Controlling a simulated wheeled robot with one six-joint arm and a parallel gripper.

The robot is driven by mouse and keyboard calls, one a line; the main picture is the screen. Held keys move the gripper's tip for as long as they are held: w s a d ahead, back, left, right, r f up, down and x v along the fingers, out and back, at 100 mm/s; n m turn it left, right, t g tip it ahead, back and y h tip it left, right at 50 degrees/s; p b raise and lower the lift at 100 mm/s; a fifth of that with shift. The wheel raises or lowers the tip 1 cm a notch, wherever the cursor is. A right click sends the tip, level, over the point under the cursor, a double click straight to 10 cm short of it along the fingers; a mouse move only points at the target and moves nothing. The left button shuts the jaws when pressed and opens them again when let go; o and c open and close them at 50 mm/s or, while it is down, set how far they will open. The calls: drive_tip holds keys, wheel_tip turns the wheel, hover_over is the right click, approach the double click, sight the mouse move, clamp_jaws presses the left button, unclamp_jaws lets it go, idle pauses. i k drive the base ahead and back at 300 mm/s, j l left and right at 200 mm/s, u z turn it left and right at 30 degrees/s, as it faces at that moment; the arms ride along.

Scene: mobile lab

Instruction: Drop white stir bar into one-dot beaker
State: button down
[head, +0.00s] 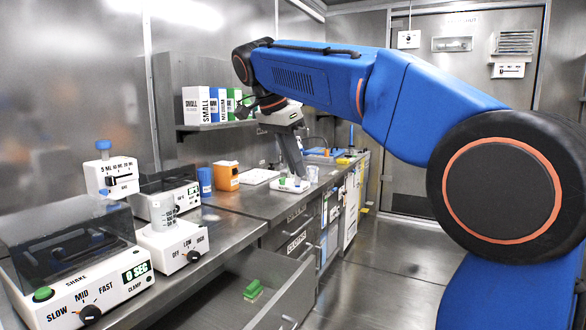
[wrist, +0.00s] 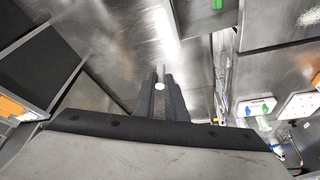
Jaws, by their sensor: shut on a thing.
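My gripper (wrist: 160,76) points down between its two dark fingers in the wrist view, with a small white piece, the white stir bar (wrist: 159,86), between them. In the head view my gripper (head: 302,174) hangs low over the far counter, and the stir bar cannot be made out there. Another clear vessel (head: 313,173) stands on the far counter, just right of my gripper. No dot marks are readable on either, so I cannot tell which is the one-dot beaker.
A white tray (head: 282,186) with small green and blue pieces lies by my gripper. A shaker (head: 80,275) and the stirrer plate (head: 172,247) stand on the near counter. An open drawer (head: 295,284) with a green block (head: 252,288) juts into the aisle.

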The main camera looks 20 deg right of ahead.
sight(171, 225)
drive_tip(key=i+j, duration=0.1)
drive_tip(key=j, duration=0.3)
drive_tip(key=i+j, duration=0.15)
drive_tip(key=j, duration=0.3)
drive_tip(key=i+j, duration=0.1)
drive_tip(key=j, duration=0.3)
drive_tip(key=i+j, duration=0.1)
drive_tip(key=j, duration=0.3)
